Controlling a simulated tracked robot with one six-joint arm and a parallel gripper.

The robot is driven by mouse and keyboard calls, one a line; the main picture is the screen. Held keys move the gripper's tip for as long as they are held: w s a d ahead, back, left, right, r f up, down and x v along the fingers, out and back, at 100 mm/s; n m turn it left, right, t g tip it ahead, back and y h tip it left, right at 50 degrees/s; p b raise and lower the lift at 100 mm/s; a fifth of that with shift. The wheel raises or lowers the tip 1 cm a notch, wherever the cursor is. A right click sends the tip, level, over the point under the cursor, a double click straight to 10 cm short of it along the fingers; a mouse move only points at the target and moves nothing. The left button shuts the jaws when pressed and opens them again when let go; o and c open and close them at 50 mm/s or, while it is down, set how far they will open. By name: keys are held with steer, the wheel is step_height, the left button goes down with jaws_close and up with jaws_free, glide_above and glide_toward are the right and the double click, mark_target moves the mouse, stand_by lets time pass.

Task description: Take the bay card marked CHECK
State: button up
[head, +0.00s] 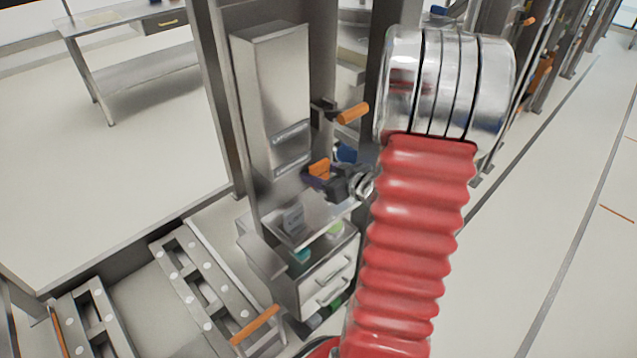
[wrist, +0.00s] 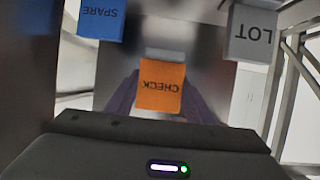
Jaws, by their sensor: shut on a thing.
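An orange card marked CHECK (wrist: 161,88) stands in the middle of the wrist view, its lettering upside down there. My gripper (wrist: 160,100) is shut on it, with a dark finger on each side of the card. In the head view the orange card (head: 319,169) shows at my gripper (head: 322,180), in front of the metal cabinet column.
A blue card marked SPARE (wrist: 101,18) and a grey card marked LOT (wrist: 252,32) stand either side, farther off. A metal cabinet (head: 275,95) and a drawer unit (head: 322,285) stand close by. Orange handles (head: 352,113) stick out nearby.

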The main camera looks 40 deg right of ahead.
steer(key=shift+r, duration=0.5)
steer(key=shift+s, duration=0.1)
stand_by(0.3)
